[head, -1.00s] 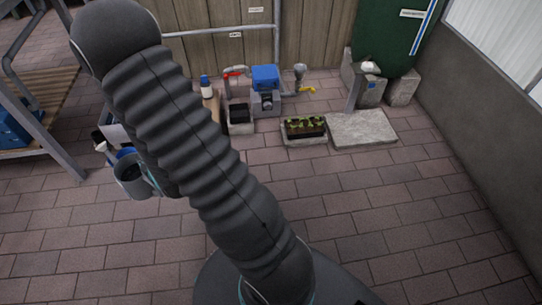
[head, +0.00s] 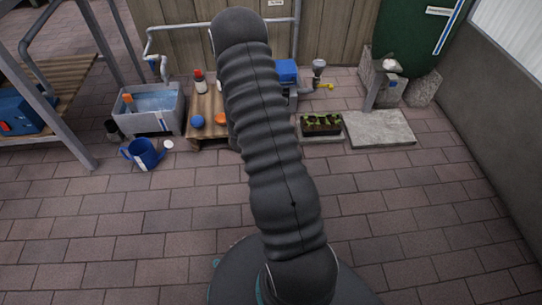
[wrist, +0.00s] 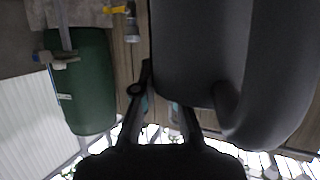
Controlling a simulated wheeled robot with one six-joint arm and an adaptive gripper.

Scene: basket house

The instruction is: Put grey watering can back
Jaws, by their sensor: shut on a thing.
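The grey watering can (wrist: 195,45) fills much of the upper right of the wrist view, with its thick curved handle (wrist: 285,75) at the right. My gripper (wrist: 163,88) is shut on the can; the exact contact between fingers and can is hard to see. In the head view my arm hides both the gripper and most or all of the can. A blue watering can (head: 145,153) stands on the paving at the left of the head view.
A grey tub of water (head: 155,122), a wooden pallet (head: 208,131) with bottles, a planter (head: 320,128) and a stone slab (head: 385,138) line the back. A green barrel (head: 415,35) stands back right; it shows in the wrist view (wrist: 80,85). The front paving is clear.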

